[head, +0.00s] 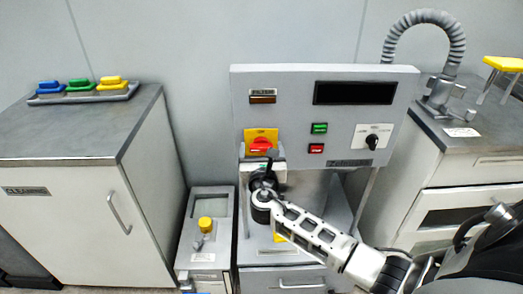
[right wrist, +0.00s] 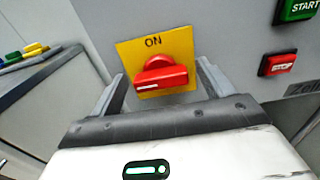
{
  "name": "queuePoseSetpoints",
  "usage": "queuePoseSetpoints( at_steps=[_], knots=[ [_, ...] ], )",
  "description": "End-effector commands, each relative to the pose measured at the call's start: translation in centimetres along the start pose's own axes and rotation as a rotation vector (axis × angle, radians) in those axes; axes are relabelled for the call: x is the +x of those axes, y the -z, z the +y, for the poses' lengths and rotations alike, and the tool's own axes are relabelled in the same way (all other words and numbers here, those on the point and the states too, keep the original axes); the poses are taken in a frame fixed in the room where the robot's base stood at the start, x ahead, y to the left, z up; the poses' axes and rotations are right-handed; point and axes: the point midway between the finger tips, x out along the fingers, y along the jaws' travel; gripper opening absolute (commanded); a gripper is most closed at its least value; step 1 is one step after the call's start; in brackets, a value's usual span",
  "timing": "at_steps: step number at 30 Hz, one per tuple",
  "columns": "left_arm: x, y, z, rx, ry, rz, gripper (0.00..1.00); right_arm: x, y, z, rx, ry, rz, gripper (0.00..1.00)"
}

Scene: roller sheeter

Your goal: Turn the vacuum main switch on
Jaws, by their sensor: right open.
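A red rotary switch knob (head: 261,145) sits on a yellow plate (head: 273,133) on the grey control panel. The knob also shows in the right wrist view (right wrist: 160,77), under the word ON on its plate (right wrist: 128,52). Its handle lies nearly level, slightly tilted. My right gripper (right wrist: 161,76) is open and empty. Its fingers stand to the left and right of the knob, and I see no clear contact. In the head view the right gripper (head: 263,168) is just below the switch and hides the plate's lower edge. My left gripper is not in view.
Green START (head: 320,128) and red STOP (head: 316,148) buttons and a black selector knob (head: 372,142) are right of the switch. A cabinet (head: 80,200) stands left. A low unit with a yellow knob (head: 205,224) stands between. A ribbed hose (head: 430,22) rises at right.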

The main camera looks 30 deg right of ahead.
Motion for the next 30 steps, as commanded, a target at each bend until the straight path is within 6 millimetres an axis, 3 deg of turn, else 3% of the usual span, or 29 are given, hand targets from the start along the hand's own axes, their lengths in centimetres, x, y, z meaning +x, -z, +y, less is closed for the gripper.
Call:
queuePoseSetpoints(
  at_steps=[1, 5, 17, 30],
  knots=[
    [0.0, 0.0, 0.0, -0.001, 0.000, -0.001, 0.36, 0.0, 0.0, 0.0, 0.000, 0.000, 0.000, 0.72],
    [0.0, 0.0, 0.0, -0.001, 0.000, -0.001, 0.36, 0.0, 0.0, 0.0, -0.001, 0.000, 0.000, 0.35],
    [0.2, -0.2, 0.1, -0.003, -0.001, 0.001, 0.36, -0.1, 0.1, 0.0, 0.050, 0.000, 0.000, 0.35],
    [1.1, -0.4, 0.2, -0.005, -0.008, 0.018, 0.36, -0.1, 0.4, -0.1, 0.387, 0.000, 0.001, 0.35]
  ],
)
